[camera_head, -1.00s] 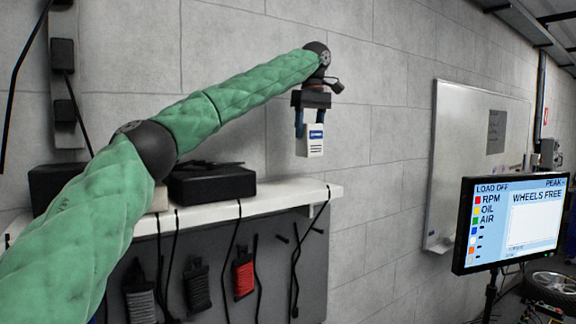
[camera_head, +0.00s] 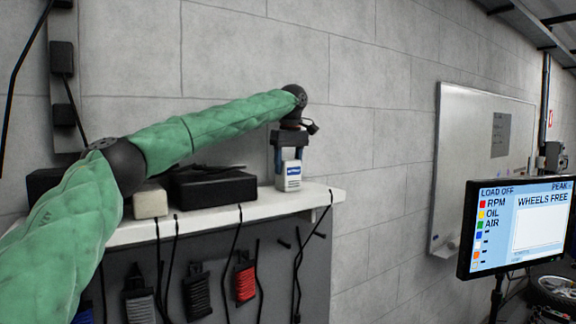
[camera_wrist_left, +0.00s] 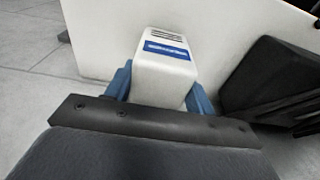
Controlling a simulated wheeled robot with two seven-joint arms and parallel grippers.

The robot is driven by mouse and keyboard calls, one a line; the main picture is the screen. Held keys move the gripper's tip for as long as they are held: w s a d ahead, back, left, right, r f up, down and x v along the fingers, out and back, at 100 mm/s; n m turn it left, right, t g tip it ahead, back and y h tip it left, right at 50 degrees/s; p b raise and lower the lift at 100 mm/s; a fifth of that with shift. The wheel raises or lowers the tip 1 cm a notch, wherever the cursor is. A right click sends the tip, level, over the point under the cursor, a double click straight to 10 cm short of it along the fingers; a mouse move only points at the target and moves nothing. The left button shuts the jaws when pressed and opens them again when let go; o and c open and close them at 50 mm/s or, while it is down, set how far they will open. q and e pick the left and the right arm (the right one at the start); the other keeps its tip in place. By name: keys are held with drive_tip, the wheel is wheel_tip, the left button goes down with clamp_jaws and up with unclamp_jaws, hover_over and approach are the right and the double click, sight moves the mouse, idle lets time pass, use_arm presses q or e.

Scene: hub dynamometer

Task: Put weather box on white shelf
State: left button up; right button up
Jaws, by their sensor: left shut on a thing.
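The weather box (camera_head: 288,178) is a small white box with a blue label, upright at the right part of the white shelf (camera_head: 318,192). My left gripper (camera_head: 289,163) comes down on it from above, shut on it with its blue fingers on either side. In the head view its bottom is at the shelf top; I cannot tell for sure whether it fully rests there. In the left wrist view the box (camera_wrist_left: 165,75) sits between the blue fingers, with the white shelf (camera_wrist_left: 95,35) beyond it. My right gripper is not in view.
A black case (camera_head: 212,188) lies on the shelf just left of the weather box, and a whitish block (camera_head: 150,201) is farther left. Cables and straps hang below the shelf. A monitor (camera_head: 515,225) stands at right. The shelf's right end is clear.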

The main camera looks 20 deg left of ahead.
use_arm(q)
drive_tip(key=shift+s, duration=0.15)
drive_tip(key=shift+s+a+r, duration=0.1)
drive_tip(key=shift+s+r, duration=0.05)
drive_tip(key=shift+s, duration=0.15)
drive_tip(key=o, duration=1.3)
drive_tip(key=shift+w+f, duration=0.25)
drive_tip(key=shift+s+r, duration=0.15)
drive_tip(key=shift+r, duration=0.05)
drive_tip(key=shift+r, duration=0.1)
